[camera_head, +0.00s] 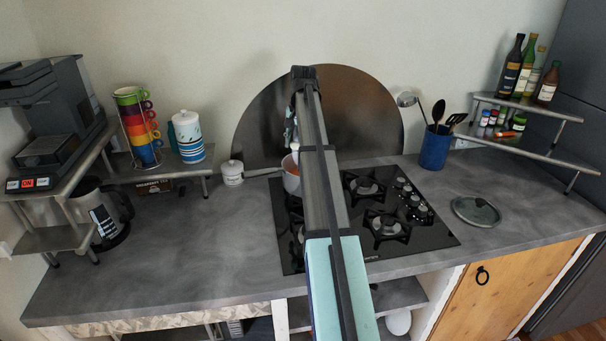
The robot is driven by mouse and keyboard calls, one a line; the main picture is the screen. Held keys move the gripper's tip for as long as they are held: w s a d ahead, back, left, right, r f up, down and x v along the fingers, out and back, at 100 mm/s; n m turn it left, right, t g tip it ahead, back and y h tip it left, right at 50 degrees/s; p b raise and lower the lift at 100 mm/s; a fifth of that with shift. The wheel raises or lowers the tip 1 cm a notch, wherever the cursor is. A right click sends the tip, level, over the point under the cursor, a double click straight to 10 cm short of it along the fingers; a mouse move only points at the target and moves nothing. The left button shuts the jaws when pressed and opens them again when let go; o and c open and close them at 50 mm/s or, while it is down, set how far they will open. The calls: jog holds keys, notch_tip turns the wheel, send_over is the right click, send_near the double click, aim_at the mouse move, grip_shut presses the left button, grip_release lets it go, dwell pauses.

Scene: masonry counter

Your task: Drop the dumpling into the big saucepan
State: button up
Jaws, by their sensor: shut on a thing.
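The saucepan (291,184) is a reddish-brown pot on the rear left of the black hob, its handle pointing left. My arm hides its right side, and its inside can hardly be seen. My gripper (294,153) hangs just over the saucepan at the far end of my arm, largely hidden by the arm link. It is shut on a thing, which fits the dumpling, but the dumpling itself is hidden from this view. I cannot tell the exact gap between gripper and rim.
The black gas hob (420,238) has bare burners on the right. A glass lid (476,211) lies right of it. A blue utensil pot (435,148) stands behind. The counter's left front (190,250) is clear.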

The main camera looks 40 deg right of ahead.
jog(key=d+r+m, duration=0.2)
jog(key=d+r, duration=0.1)
jog(key=d, duration=0.4)
notch_tip(320, 180, down, 6)
jog(key=b, duration=0.3)
jog(key=shift+w+a, duration=0.15)
jog(key=shift+a, duration=0.05)
jog(key=o, duration=1)
jog(key=shift+r, duration=0.1)
notch_tip(320, 180, up, 12)
jog(key=s, duration=0.1)
jog(key=shift+d, duration=0.3)
jog(key=shift+s+f, duration=0.1)
jog(key=shift+f, duration=0.1)
